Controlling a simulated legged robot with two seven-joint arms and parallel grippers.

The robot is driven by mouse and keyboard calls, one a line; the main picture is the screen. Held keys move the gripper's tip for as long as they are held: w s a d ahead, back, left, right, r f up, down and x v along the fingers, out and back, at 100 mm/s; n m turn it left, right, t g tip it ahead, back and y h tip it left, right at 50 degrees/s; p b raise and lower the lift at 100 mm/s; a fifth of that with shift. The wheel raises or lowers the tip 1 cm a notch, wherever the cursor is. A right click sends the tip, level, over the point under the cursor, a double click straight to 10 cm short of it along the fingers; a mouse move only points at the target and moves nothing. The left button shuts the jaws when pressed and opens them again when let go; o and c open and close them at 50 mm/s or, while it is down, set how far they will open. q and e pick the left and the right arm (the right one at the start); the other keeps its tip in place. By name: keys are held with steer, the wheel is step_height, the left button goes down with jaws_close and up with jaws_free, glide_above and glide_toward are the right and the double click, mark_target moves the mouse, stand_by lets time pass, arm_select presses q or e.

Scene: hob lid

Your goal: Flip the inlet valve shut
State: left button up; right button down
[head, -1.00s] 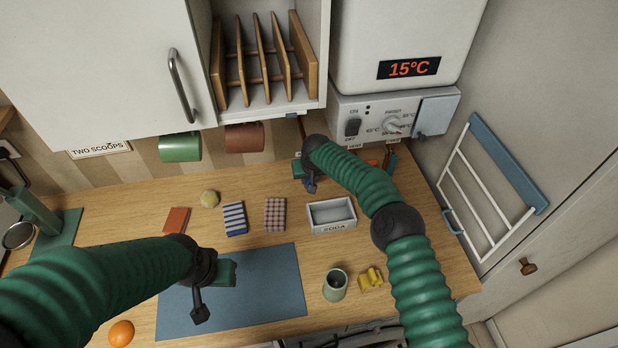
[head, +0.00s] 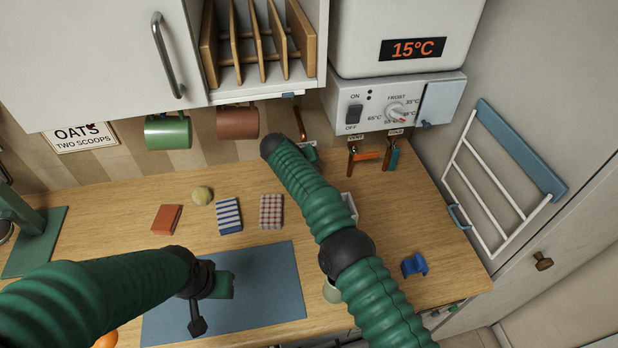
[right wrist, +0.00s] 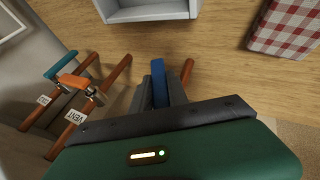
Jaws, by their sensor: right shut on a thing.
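My right gripper (right wrist: 160,85) is at the wall end of the counter, by a copper pipe. It is shut on a blue lever (right wrist: 187,72), which shows at and beside its fingers. That valve's label cannot be read here. In the head view my own arm hides most of this gripper and the lever; the pipe (head: 299,122) shows just above. To its right stand the vent valve with an orange lever (head: 367,156) and another valve with a teal lever (head: 393,157). My left gripper (head: 208,300) hovers over the blue mat; its jaws are unclear.
The heater panel (head: 390,105) hangs above the valves. Green (head: 167,132) and brown (head: 237,122) mugs hang under the cupboard. A checked packet (head: 271,211) and a striped packet (head: 229,215) lie left of my right arm. The soda tray (right wrist: 150,10) is close to the right gripper.

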arm_select(q)
steer(key=shift+d, duration=0.1)
arm_select(e)
steer(key=shift+f, duration=0.25)
steer(key=c, duration=1.7)
jaws_free()
steer(key=o, duration=0.4)
steer(key=shift+w+a+f, duration=0.1)
steer(key=shift+w, duration=0.15)
arm_select(q)
steer(key=shift+w+f, duration=0.1)
steer(key=shift+w, duration=0.2)
